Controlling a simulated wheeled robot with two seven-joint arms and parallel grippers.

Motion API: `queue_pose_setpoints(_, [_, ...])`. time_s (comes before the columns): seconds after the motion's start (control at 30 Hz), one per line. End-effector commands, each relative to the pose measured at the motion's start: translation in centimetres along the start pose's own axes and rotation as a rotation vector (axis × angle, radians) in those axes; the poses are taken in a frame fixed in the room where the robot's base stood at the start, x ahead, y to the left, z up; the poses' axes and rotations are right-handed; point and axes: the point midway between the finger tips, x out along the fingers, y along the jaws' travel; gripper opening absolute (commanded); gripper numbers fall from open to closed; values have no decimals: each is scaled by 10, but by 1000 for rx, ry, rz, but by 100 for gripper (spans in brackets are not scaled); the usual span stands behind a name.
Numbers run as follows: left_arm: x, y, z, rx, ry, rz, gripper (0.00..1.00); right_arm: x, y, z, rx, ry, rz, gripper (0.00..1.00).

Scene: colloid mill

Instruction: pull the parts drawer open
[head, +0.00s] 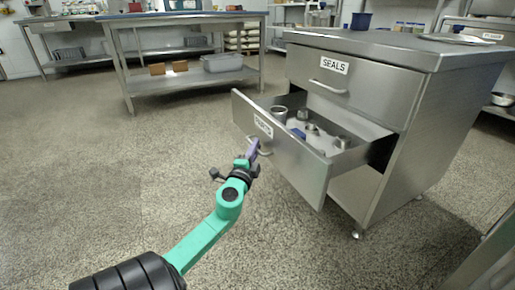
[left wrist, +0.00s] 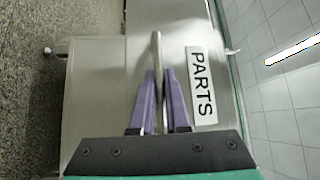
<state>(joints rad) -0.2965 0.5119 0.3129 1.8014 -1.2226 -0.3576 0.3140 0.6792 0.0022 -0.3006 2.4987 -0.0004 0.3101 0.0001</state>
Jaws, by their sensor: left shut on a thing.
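The parts drawer (head: 290,160) is the lower drawer of the steel cabinet (head: 400,120), and it stands well out from the body. Metal parts show inside it in the head view. Its front bears a PARTS label (left wrist: 201,86), plain to read in the left wrist view. My left gripper (head: 254,154) is at the drawer front, its purple fingers shut on the bar handle (left wrist: 157,60). In the left wrist view the fingers (left wrist: 159,88) lie on both sides of the bar. My right gripper is not in view.
The closed SEALS drawer (head: 345,85) is above. The cabinet top (head: 380,45) bears a blue cup (head: 361,21) and a plate. A steel table (head: 185,17) with a lower shelf stands behind. The speckled floor (head: 110,170) left of the drawer is clear.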

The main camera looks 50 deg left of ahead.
Motion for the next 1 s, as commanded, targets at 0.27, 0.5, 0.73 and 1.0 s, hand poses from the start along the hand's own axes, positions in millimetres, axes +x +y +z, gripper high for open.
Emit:
queue_pose_setpoints(0.27, [0, 1, -1, 1, 4, 3, 25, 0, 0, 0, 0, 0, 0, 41])
queue_pose_setpoints(0.5, [0, 1, -1, 0, 2, 1, 26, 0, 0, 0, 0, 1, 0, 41])
queue_pose_setpoints(0.73, [-13, 2, -1, -4, 1, 4, 26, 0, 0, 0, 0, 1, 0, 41])
queue_pose_setpoints(1.0, [-70, 5, 1, -2, -2, 5, 26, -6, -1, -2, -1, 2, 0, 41])
